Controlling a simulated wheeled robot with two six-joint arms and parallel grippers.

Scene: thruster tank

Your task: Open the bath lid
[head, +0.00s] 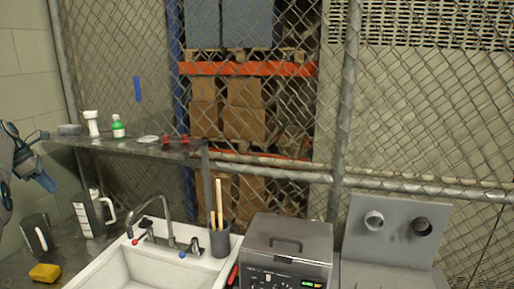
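The bath (286,262) is a grey metal box at the bottom centre of the head view, right of the sink. Its lid (300,232) lies flat and closed on top, with a dark handle (286,245) in the middle. The front panel shows knobs and a green display; its lower part is cut off by the frame. My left gripper (40,172) is at the far left edge, raised above the counter and well away from the bath. I cannot tell how its fingers are set. My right gripper is not in view.
A white sink (155,272) with a faucet (166,226) and a dark cup of sticks (219,240) stand left of the bath. A shelf (130,149) with bottles hangs above. A grey stand (393,240) is at right. Wire fence is behind.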

